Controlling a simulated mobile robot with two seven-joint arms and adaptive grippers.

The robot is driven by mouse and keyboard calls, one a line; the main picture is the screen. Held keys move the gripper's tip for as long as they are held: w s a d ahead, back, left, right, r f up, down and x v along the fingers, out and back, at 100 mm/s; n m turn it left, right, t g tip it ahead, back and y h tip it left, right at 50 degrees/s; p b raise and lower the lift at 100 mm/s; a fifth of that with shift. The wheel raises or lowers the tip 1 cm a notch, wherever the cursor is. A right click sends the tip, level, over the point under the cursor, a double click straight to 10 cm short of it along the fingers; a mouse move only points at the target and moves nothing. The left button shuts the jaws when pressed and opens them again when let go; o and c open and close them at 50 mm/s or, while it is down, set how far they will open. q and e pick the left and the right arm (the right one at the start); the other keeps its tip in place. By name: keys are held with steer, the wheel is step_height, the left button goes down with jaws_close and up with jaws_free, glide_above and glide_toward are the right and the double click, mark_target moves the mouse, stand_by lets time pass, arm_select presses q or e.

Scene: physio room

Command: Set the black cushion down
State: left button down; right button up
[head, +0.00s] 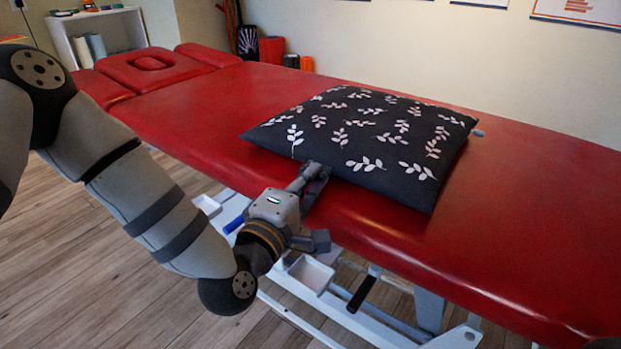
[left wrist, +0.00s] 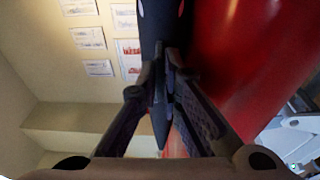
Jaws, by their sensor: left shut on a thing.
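The black cushion (head: 385,135) with white leaf sprigs lies flat over the red treatment table (head: 540,200). I cannot tell whether its whole underside touches the table top. My left gripper (head: 315,172) is shut on the cushion's front edge, near its left part, at the table's front side. In the left wrist view, the cushion's dark edge (left wrist: 160,30) runs between the two fingers of the left gripper (left wrist: 168,75), with the red table (left wrist: 240,50) beside it on the right. My right gripper is not in view.
A small grey piece (head: 478,133) shows by the cushion's back right corner. The table top is bare left and right of the cushion. A small white tray (head: 311,274) hangs below the table's front edge. A white shelf (head: 98,35) stands at the back left.

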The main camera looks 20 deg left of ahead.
arm_select(q)
steer(key=c, duration=2)
jaws_free()
steer(key=shift+c, duration=0.2)
steer(key=s+a, duration=0.2)
steer(key=s, duration=1)
steer(key=s+d+f+m+g, duration=0.1)
steer(key=s+f+m+g, duration=0.4)
steer(key=s+f, duration=0.55)
steer(key=s+d+f+m+g, duration=0.1)
steer(key=s+f+m+g, duration=0.2)
steer(key=s+f+g, duration=0.75)
steer(key=s+a+f+m+g+y, duration=0.1)
steer(key=s+a+f+m+g, duration=0.1)
steer(key=s+f, duration=0.45)
steer(key=s+a+f+m+g, duration=0.2)
steer(key=s+f+m, duration=0.1)
steer(key=s, duration=0.6)
steer(key=s+a+r+m+g+y, duration=0.1)
steer(key=s+a+g, duration=0.1)
steer(key=s, duration=0.4)
steer(key=s+a+r+m+g+y, duration=0.1)
steer(key=s+a+g, duration=0.2)
steer(key=s, duration=0.3)
steer(key=shift+s+a+r+m, duration=0.2)
steer(key=shift+s+r+m, duration=0.1)
steer(key=shift+s+r, duration=0.1)
